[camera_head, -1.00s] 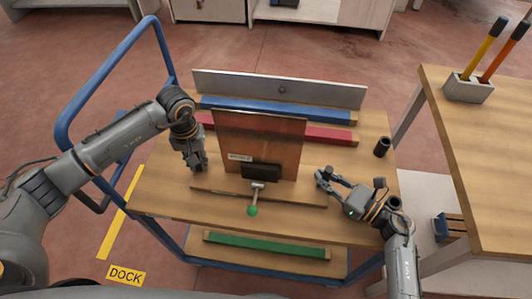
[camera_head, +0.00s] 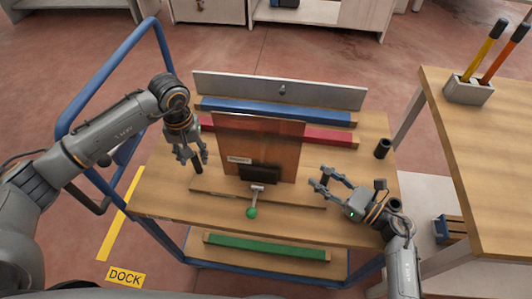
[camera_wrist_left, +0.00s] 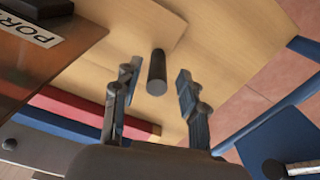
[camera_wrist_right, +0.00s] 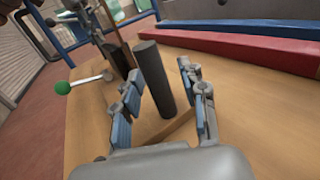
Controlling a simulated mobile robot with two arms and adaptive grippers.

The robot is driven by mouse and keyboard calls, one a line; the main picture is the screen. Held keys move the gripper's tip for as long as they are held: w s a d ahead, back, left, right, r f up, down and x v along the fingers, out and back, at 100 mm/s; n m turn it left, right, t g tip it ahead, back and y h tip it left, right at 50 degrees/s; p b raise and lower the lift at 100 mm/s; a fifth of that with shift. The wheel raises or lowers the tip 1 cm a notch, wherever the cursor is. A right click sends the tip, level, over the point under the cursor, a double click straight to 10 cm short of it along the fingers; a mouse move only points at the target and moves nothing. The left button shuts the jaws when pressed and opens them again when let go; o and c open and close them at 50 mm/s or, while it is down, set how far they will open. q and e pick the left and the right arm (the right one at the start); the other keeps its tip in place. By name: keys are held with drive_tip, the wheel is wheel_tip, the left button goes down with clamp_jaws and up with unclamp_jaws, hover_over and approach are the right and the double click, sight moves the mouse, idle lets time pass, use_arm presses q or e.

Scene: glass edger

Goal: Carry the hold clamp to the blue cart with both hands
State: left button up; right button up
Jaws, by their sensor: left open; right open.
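The hold clamp is a wooden base (camera_head: 230,194) with an upright amber plate (camera_head: 262,140), a black clamp pad (camera_head: 260,174) and a green-knobbed lever (camera_head: 252,212). It rests upright on the blue cart's wooden top (camera_head: 160,205). A dark post stands at each end of the base. My left gripper (camera_head: 192,158) is open above the left post, which shows between its fingers in the left wrist view (camera_wrist_left: 157,72). My right gripper (camera_head: 319,178) is open beside the right post, which shows between its fingers in the right wrist view (camera_wrist_right: 155,80). Neither gripper visibly holds anything.
Blue (camera_head: 275,110) and red (camera_head: 325,134) padded bars and a grey metal rail (camera_head: 280,88) lie behind the plate. A dark cup (camera_head: 383,148) stands at the cart's right. A wooden table (camera_head: 490,150) is at right. The cart's blue handle (camera_head: 105,75) rises at left.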

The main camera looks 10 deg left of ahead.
use_arm(q)
wheel_tip(320, 180, up, 4)
drive_tip(key=shift+s+a+r, duration=0.1)
drive_tip(key=shift+a, duration=0.05)
use_arm(e)
drive_tip(key=shift+w+d+r, duration=0.15)
drive_tip(key=shift+w+d, duration=0.05)
drive_tip(key=shift+d, duration=0.25)
drive_tip(key=v, duration=0.5)
drive_tip(key=shift+s+d+f, duration=0.1)
drive_tip(key=shift+s+f, duration=0.15)
drive_tip(key=shift+s, duration=0.25)
use_arm(q)
drive_tip(key=shift+d+r, duration=0.2)
drive_tip(key=shift+d, duration=0.15)
use_arm(e)
drive_tip(key=shift+v, duration=1.25)
use_arm(q)
drive_tip(key=shift+d, duration=0.15)
use_arm(e)
drive_tip(key=shift+d+r, duration=0.15)
use_arm(q)
drive_tip(key=shift+a+f, duration=0.15)
drive_tip(key=shift+a, duration=0.2)
use_arm(e)
drive_tip(key=shift+w+a, duration=0.1)
drive_tip(key=shift+a, duration=0.25)
use_arm(q)
drive_tip(key=shift+d, duration=0.1)
